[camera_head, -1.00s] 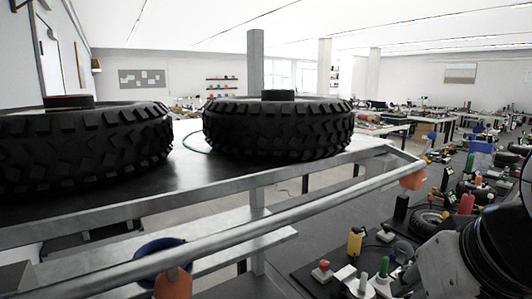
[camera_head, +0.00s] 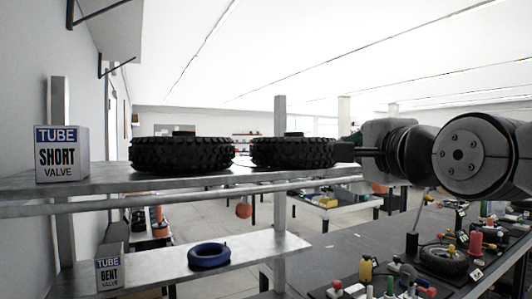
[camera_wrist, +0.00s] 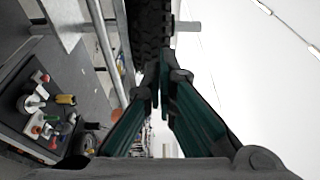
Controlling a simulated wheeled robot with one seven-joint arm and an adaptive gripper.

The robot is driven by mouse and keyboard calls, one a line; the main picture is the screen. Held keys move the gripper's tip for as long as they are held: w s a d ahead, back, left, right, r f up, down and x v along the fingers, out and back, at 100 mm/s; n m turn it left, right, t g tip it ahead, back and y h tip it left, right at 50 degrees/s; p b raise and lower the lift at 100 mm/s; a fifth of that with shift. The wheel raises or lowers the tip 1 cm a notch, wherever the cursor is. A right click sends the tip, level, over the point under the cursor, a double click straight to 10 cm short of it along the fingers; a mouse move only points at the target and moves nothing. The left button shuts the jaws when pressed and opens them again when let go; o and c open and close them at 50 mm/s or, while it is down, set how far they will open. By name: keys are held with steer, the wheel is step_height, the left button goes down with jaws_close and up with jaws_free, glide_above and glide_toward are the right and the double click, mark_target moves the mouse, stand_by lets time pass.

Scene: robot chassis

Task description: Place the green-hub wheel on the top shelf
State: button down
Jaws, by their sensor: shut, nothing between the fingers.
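Two black knobby wheels lie flat on the top shelf (camera_head: 90,186). The right wheel (camera_head: 292,154) has a dark hub that looks faintly green; the left wheel (camera_head: 182,156) also has a dark hub stub, its colour hard to tell. My gripper (camera_head: 345,152) is at the right side of the right wheel in the head view, partly hidden by my arm. In the wrist view my gripper (camera_wrist: 158,88) has its teal fingers shut and empty, with the tips close to the tyre tread (camera_wrist: 150,35). I cannot tell whether they touch it.
A TUBE SHORT VALVE box (camera_head: 62,155) stands at the shelf's left end. A metal post (camera_head: 280,222) supports the shelves. A cluttered dark workbench (camera_head: 330,262) is at right.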

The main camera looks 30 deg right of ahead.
mark_target(308, 146)
steer(key=p+x, duration=0.1)
steer(key=x, duration=1.3)
steer(key=shift+p, duration=0.35)
